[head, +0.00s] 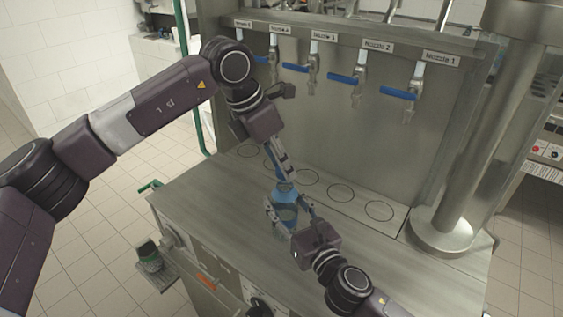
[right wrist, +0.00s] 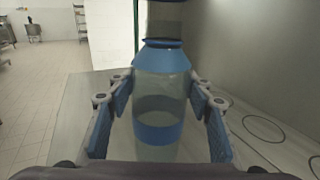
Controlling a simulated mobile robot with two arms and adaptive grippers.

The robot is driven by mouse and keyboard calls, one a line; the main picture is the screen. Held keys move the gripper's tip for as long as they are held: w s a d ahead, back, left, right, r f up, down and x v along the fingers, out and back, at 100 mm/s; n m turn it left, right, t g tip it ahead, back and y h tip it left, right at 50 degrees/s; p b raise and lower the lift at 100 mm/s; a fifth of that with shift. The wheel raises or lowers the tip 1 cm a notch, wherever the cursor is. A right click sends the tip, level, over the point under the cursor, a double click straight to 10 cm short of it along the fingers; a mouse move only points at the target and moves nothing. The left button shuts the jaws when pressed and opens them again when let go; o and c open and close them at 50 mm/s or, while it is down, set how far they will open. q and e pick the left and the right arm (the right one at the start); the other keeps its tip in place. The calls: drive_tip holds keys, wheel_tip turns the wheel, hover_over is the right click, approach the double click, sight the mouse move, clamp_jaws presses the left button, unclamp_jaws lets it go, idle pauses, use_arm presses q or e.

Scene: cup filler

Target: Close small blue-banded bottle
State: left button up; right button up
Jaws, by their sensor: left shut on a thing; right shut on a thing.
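The small blue-banded bottle (head: 286,214) stands upright at the counter's front. In the right wrist view the clear bottle (right wrist: 160,85) shows a blue shoulder and a blue lower band. My right gripper (head: 290,208) is shut around its body; its blue-padded fingers press both sides in the right wrist view (right wrist: 160,112). My left gripper (head: 283,175) reaches down from above and is shut at the bottle's top. A dark piece (right wrist: 166,18) sits above the blue shoulder. Whether it is the lid, and how it is seated, I cannot tell.
The steel counter (head: 215,200) carries a row of marked circles (head: 340,193) along its back. Nozzles with blue levers (head: 397,94) hang from the panel behind. A steel column (head: 455,160) stands at the right. The counter right of the bottle is clear.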

use_arm(q)
drive_tip(key=shift+f, duration=0.9)
drive_tip(key=shift+f, duration=0.55)
drive_tip(key=m, duration=0.2)
drive_tip(key=m+g, duration=0.1)
drive_tip(key=m, duration=0.1)
drive_tip(key=m+g, duration=0.1)
drive_tip(key=m, duration=0.1)
drive_tip(key=shift+w, duration=0.35)
drive_tip(key=m, duration=0.1)
drive_tip(key=m+g, duration=0.1)
drive_tip(key=m, duration=0.1)
drive_tip(key=m+g, duration=0.1)
drive_tip(key=m, duration=0.1)
drive_tip(key=shift+w, duration=0.25)
drive_tip(key=shift+m+g, duration=0.6)
drive_tip(key=shift+m, duration=0.7)
